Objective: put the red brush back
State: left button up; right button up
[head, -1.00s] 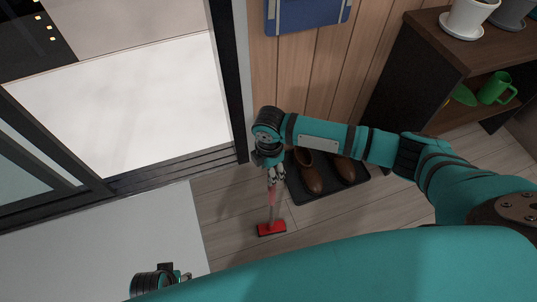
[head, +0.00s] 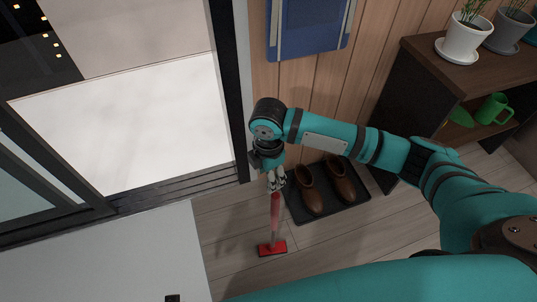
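The red brush (head: 272,247) has a broad red head at the bottom and a long red handle rising from it. It stands close to upright, with its head at or just above the wood floor; I cannot tell whether it touches. My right gripper (head: 276,184) is at the top of the handle, with its fingers closed around it. My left gripper is out of clear view; only a small dark piece shows at the bottom edge, left of centre.
Brown boots (head: 310,190) stand on a dark mat (head: 316,214) right of the brush. A shelf (head: 445,62) with potted plants and a green mug (head: 494,108) is at the right. A blue panel (head: 308,26) is on the wall. A sliding door track (head: 165,186) lies left.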

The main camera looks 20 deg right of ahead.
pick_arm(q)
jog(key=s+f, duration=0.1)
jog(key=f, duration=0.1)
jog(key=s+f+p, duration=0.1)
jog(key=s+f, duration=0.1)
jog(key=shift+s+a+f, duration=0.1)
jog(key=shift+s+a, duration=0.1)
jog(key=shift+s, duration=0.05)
pick_arm(e)
notch_tip(320, 180, up, 7)
